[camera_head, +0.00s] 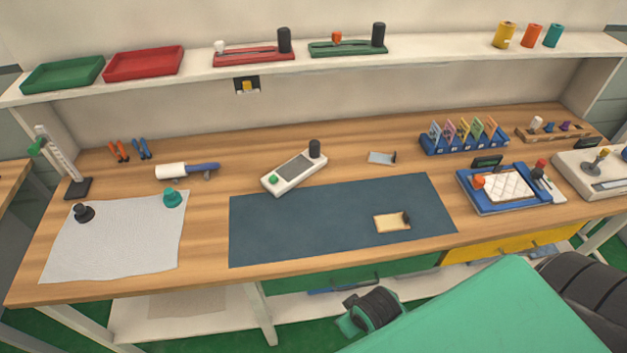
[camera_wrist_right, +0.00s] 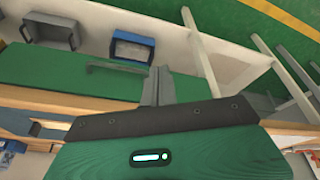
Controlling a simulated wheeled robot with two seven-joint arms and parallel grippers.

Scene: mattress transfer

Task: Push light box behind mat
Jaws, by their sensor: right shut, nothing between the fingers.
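The dark blue mat (camera_head: 300,230) lies flat at the front middle of the wooden bench in the head view. A white box with a grey panel, green button and black knob (camera_head: 296,173) lies slanted at the mat's back edge; I take it for the light box. Its near end is close to the mat; I cannot tell whether they touch. My right gripper (camera_wrist_right: 157,86) is shut and empty in the right wrist view, pointing toward the area under the bench, away from the box. My green right arm fills the head view's lower right. My left gripper is in neither view.
A small tan tray (camera_head: 391,223) lies on the mat, and a small grey piece (camera_head: 381,158) lies behind it. A blue tray with a white pad (camera_head: 495,203) stands right of the mat. A white cloth (camera_head: 115,245) lies left. An upper shelf (camera_head: 190,78) runs along the back.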

